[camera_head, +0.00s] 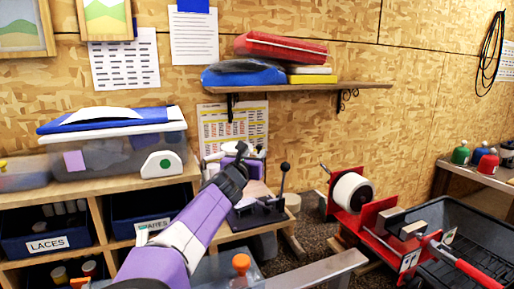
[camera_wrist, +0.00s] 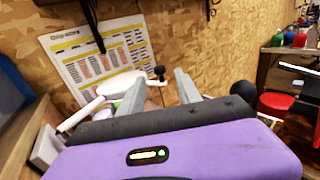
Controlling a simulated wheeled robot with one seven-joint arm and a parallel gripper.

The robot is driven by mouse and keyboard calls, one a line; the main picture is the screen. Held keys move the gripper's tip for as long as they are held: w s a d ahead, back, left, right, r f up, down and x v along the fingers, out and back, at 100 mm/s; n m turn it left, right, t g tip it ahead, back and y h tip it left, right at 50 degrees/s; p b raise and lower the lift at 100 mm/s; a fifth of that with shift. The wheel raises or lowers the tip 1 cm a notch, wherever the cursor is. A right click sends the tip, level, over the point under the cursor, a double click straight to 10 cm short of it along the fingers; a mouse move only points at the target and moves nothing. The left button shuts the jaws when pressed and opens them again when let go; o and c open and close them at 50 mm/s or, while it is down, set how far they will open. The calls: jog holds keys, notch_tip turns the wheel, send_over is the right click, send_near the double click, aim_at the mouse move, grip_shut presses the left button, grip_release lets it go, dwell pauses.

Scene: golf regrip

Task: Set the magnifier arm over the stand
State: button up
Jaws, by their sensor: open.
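The magnifier arm shows in the wrist view as a white round head (camera_wrist: 118,83) on a white rod (camera_wrist: 88,111). In the head view its white head (camera_head: 231,148) is partly hidden behind my gripper. A black ball knob (camera_wrist: 159,72) shows beside the head; I cannot tell what it belongs to. My gripper (camera_wrist: 158,90) is open, its left finger overlapping the white head in view and the knob between the fingers. I cannot tell whether it touches anything. In the head view my gripper (camera_head: 238,170) is above the bench, left of the dark stand (camera_head: 258,214) with its upright black lever (camera_head: 284,172).
A shelf (camera_head: 310,87) with red and blue cases hangs above. A clear storage box (camera_head: 115,150) stands on the cubby unit at left. A red machine with a white roll (camera_head: 352,192) and a black basket (camera_head: 470,255) are at right. A printed chart (camera_wrist: 95,62) is behind.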

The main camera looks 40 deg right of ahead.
aim_at(257, 148)
jog(key=shift+p+x, duration=0.5)
jog(key=shift+x, duration=1.55)
grip_shut()
jog(key=shift+w, duration=0.1)
